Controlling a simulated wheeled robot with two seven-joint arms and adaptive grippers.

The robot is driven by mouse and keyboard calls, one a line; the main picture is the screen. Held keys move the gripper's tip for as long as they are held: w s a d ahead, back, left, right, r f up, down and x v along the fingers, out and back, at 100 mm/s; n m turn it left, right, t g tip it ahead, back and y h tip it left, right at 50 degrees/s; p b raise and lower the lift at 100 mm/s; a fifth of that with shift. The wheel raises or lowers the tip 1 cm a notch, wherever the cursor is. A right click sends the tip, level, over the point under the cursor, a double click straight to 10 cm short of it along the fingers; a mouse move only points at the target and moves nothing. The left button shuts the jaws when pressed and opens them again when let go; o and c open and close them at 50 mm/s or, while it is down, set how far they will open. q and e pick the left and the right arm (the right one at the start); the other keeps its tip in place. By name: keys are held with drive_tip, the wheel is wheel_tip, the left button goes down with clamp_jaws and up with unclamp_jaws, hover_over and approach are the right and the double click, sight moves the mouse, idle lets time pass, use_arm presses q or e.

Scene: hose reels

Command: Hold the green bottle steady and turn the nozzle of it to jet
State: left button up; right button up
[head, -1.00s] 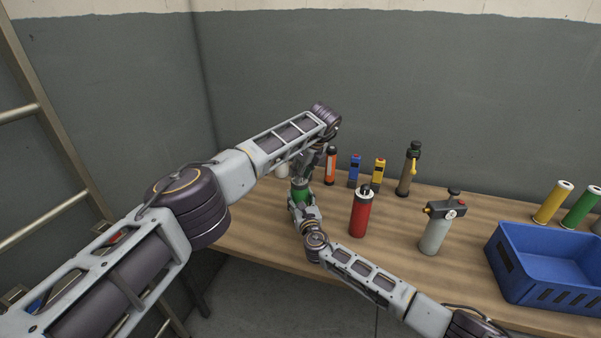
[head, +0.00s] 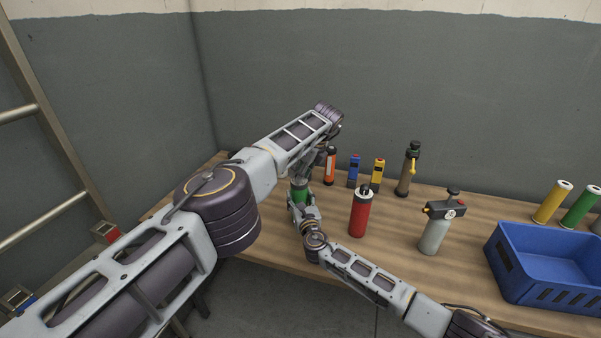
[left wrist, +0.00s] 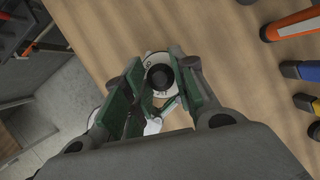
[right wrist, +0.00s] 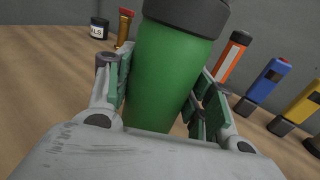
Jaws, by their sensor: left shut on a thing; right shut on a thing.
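The green bottle (head: 300,193) stands upright near the back left of the table. It fills the middle of the right wrist view (right wrist: 170,68), with a dark grey collar (right wrist: 190,12) at its top. My right gripper (right wrist: 165,95) is shut on the bottle's body, one finger on each side. My left gripper (left wrist: 160,88) is above the bottle, pointing down, shut on the nozzle (left wrist: 160,72). The nozzle shows from above as a white ring with dark lettering around a black centre. The fingers and the angle hide part of the lettering, and I cannot read its setting.
To the right stand a red bottle (head: 360,216), a grey spray bottle (head: 434,234) and a blue crate (head: 545,300). Orange (head: 330,167), blue (head: 354,171) and yellow (head: 377,173) tools and a dark nozzle wand (head: 407,172) stand behind. A ladder (head: 50,130) is at left.

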drive_tip(key=shift+a, duration=0.1)
use_arm(q)
drive_tip(key=o, duration=1)
drive_tip(key=shift+o, duration=0.2)
drive_tip(key=shift+r, duration=0.15)
drive_tip(key=v, duration=1.1)
drive_tip(key=shift+d+r, duration=0.15)
drive_tip(key=shift+r, duration=0.15)
drive_tip(key=shift+s, duration=0.15)
use_arm(e)
drive_tip(key=o, duration=1.3)
drive_tip(key=shift+c, duration=0.2)
drive_tip(key=shift+s, duration=0.2)
